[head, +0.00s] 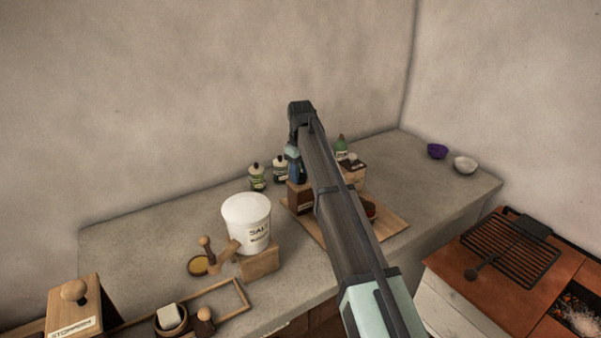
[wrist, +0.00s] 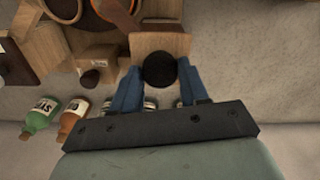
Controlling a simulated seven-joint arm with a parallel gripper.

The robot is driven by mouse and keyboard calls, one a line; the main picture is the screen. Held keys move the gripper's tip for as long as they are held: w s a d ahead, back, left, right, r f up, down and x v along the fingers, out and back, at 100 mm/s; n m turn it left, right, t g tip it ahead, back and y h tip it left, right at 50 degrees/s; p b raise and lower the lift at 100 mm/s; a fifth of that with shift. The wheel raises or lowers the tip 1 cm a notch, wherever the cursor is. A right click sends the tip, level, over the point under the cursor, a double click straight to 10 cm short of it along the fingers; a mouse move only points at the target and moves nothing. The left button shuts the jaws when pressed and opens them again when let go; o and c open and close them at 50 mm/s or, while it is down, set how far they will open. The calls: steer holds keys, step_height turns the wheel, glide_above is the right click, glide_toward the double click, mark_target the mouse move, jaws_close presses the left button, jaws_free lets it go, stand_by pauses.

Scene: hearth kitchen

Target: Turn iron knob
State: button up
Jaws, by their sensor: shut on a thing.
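A round black knob (wrist: 159,70) sits on a wooden block (wrist: 160,43) in the wrist view. My gripper (wrist: 160,84) has its two blue fingers on either side of the knob and is shut on it. In the head view my gripper (head: 296,170) reaches down over a brown wooden box (head: 299,197) on the counter. The knob is hidden there behind the gripper and arm. I cannot tell from these frames how far the knob is turned.
A white salt bucket (head: 246,228) stands left of the gripper, with small jars (head: 257,178) behind it. A wooden board (head: 393,218) and a green bottle (head: 341,148) are close by. A stove with a grill (head: 510,248) is at the right. The counter's right part is mostly clear.

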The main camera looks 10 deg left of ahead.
steer(key=shift+c, duration=0.6)
steer(key=shift+m, duration=0.3)
steer(key=m, duration=0.3)
steer(key=shift+m, duration=0.4)
steer(key=m, duration=0.4)
steer(key=shift+m, duration=0.3)
steer(key=m, duration=0.8)
steer(key=shift+m, duration=0.3)
